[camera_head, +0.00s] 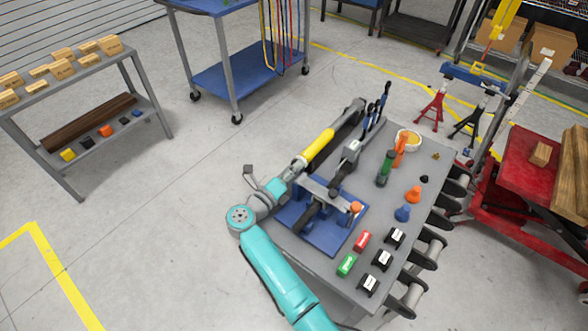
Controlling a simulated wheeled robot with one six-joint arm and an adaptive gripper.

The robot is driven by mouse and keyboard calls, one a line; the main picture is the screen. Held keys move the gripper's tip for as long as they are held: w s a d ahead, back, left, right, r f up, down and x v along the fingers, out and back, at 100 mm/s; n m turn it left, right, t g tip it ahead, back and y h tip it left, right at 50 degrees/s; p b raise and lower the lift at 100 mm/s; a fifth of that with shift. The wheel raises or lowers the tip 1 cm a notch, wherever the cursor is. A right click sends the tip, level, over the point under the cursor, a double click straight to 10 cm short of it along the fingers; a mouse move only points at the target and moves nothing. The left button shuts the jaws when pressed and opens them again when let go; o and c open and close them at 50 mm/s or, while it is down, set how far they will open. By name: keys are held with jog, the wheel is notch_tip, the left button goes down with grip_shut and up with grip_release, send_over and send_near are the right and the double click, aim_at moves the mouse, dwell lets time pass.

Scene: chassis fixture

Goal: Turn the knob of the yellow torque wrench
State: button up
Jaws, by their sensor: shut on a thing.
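The yellow torque wrench (318,147) lies along the left edge of the grey bench top, its yellow grip toward me and its dark head toward the back. My teal and grey arm comes in from the bottom and bends at the bench's left edge. My gripper (298,164) is at the near end of the wrench, shut on it. The knob at that end is hidden by the gripper. How far the knob is turned cannot be seen.
A blue fixture plate (340,232) with a dark clamped part stands just right of the gripper. A green bottle (385,168), an orange bottle (400,150), a white bowl (416,137) and several small labelled blocks are further right on the grey bench (310,262).

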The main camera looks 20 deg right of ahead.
jog(key=shift+n, duration=0.8)
jog(key=o, duration=0.9)
jog(key=v, duration=1.2)
